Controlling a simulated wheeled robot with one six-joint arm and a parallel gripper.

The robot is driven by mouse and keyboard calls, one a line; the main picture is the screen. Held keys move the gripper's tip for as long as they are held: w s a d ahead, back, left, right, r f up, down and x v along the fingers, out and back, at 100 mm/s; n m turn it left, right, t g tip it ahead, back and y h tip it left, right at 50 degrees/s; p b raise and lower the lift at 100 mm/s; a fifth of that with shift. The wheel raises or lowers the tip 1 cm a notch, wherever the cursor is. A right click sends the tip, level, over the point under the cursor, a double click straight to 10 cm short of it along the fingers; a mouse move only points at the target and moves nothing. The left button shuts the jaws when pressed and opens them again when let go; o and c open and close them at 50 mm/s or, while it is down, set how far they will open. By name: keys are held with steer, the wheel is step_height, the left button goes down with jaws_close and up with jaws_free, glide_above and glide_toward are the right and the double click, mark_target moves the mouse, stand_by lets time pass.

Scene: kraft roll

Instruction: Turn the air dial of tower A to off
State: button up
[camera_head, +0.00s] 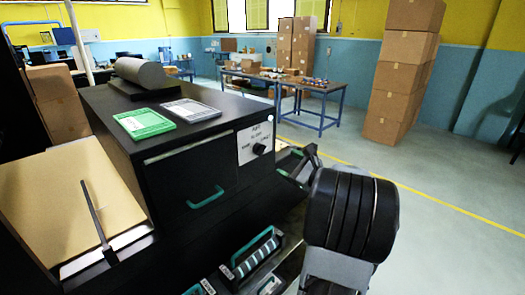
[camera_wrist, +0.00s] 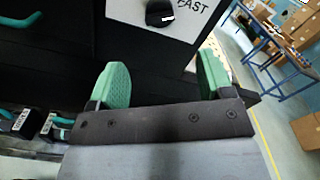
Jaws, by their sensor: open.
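The air dial (camera_head: 259,148) is a black round knob on a white plate (camera_head: 248,135), on the right end of the black cabinet's front. It also shows at the top of the wrist view (camera_wrist: 159,13), partly cut off by the frame edge. A white mark shows on the knob's right side, and FAST is printed to its upper right. My gripper (camera_wrist: 163,82) is open and empty. Its two green-padded fingers are spread below the dial in the wrist view, apart from it. I see no tower letter that I can read.
Green and grey trays (camera_head: 143,123) and a grey roll (camera_head: 142,73) are on the cabinet top. Teal-handled items (camera_head: 255,252) sit low in front. Stacked cartons (camera_head: 402,70) and blue tables (camera_head: 323,88) stand behind, with open floor between.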

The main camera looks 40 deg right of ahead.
mark_target(263, 152)
steer(key=w+p, duration=0.1)
steer(key=w, duration=0.3)
steer(key=w+a, duration=0.1)
steer(key=w, duration=0.3)
steer(key=w+a+p, duration=0.1)
steer(key=w, duration=0.3)
steer(key=shift+w+a+p, duration=0.2)
steer(key=shift+p, duration=0.1)
